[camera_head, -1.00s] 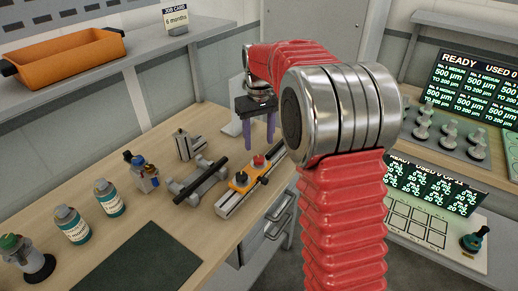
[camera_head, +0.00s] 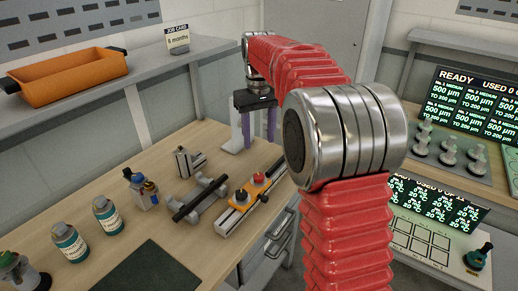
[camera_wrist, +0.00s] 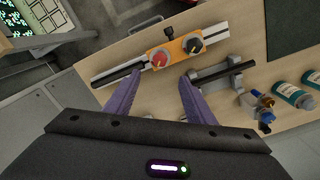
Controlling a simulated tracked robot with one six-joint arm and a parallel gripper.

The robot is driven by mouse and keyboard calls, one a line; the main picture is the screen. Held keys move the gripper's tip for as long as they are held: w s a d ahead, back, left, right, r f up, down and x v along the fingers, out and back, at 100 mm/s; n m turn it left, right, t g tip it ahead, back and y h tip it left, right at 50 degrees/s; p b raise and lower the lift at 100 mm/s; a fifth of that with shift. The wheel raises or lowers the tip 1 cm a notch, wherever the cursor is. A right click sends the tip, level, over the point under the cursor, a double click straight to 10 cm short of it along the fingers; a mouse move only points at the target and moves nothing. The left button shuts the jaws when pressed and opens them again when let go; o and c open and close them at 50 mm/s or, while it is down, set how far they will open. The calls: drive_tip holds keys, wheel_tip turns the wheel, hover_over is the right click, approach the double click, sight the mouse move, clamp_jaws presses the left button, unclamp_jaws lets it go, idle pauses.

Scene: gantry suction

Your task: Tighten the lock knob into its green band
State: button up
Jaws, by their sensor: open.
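An orange carriage (camera_head: 262,186) sits on a silver rail (camera_head: 232,222) on the wooden bench, with a red knob (camera_head: 259,177) and a black knob (camera_head: 241,196). In the wrist view the red knob (camera_wrist: 159,61) and black knob (camera_wrist: 195,46) stand side by side on the orange carriage (camera_wrist: 177,52). I cannot tell which is the lock knob, and no green band can be made out. My gripper (camera_head: 259,144) has purple fingers pointing down, above and behind the carriage in the head view. In the wrist view my gripper (camera_wrist: 159,77) is open and empty, its fingers apart below the red knob.
A black bar on grey supports (camera_head: 199,198) lies left of the rail. Two teal-labelled bottles (camera_head: 107,216) (camera_head: 70,243), a small blue-and-amber bottle set (camera_head: 142,190) and a dark mat (camera_head: 150,272) are on the bench. An orange tray (camera_head: 70,77) is on the shelf.

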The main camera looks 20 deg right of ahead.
sight(259, 175)
wheel_tip(259, 175, down, 14)
drive_tip(key=shift+r, duration=0.1)
idle(0.7)
drive_tip(key=shift+c, duration=0.3)
drive_tip(key=c, duration=1)
drive_tip(key=shift+m, duration=1.1)
drive_tip(key=o, duration=1.1)
drive_tip(key=shift+c, duration=0.2)
